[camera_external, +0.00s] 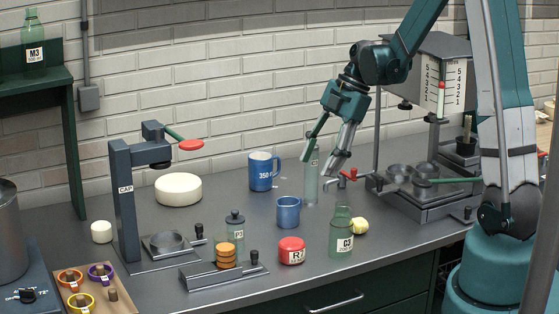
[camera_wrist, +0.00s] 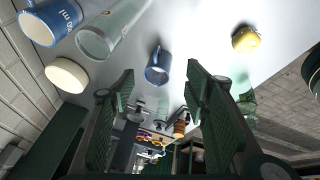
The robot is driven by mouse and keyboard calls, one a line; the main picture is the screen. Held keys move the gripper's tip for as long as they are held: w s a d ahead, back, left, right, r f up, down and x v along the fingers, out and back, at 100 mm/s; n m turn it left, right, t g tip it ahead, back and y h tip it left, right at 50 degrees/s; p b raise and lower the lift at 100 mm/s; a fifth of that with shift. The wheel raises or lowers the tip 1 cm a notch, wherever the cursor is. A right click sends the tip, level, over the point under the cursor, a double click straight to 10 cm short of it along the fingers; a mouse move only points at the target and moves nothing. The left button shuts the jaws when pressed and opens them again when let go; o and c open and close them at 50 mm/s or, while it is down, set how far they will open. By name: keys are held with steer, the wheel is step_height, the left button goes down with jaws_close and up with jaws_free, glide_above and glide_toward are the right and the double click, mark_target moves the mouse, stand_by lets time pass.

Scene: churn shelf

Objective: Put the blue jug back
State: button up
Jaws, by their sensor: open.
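A large blue jug (camera_external: 262,172) with a white label reading 350 stands upright at the back of the grey bench. In the wrist view the labelled jug (camera_wrist: 50,22) is at the top left, partly cut off. A smaller plain blue mug (camera_external: 288,212) stands in front of it. In the wrist view this mug (camera_wrist: 157,70) appears between my fingertips, some distance beyond them. My gripper (camera_external: 318,163) is open and empty, held above the bench beside the tall clear cylinder (camera_external: 311,185). I cannot tell whether it touches the cylinder in the outside view; the wrist view (camera_wrist: 160,75) shows them apart.
A scaled machine (camera_external: 420,195) stands right. A shelf (camera_external: 30,85) holds another bottle.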

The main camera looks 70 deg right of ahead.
steer(key=w+a+r+m+h, duration=0.1)
steer(key=a+r+m, duration=0.1)
steer(key=a+r, duration=0.3)
steer(key=w+a+r+m, duration=0.1)
steer(key=a+r, duration=0.1)
steer(key=a, duration=0.5)
steer(key=s+a+r+m+t, duration=0.1)
steer(key=s+a+r+m, duration=0.2)
steer(key=a, duration=0.7)
steer(key=s+a+r+m+t+h, duration=0.1)
steer(key=s+a+r+m, duration=0.2)
steer(key=a, duration=0.7)
steer(key=s+a+r+m+t+h, duration=0.1)
steer(key=s+a+r+m, duration=0.2)
steer(key=a, duration=0.7)
steer(key=shift+s+r+m, duration=0.4)
steer(key=shift+s+r, duration=0.15)
steer(key=shift+s, duration=0.7)
steer(key=shift+o, duration=0.5)
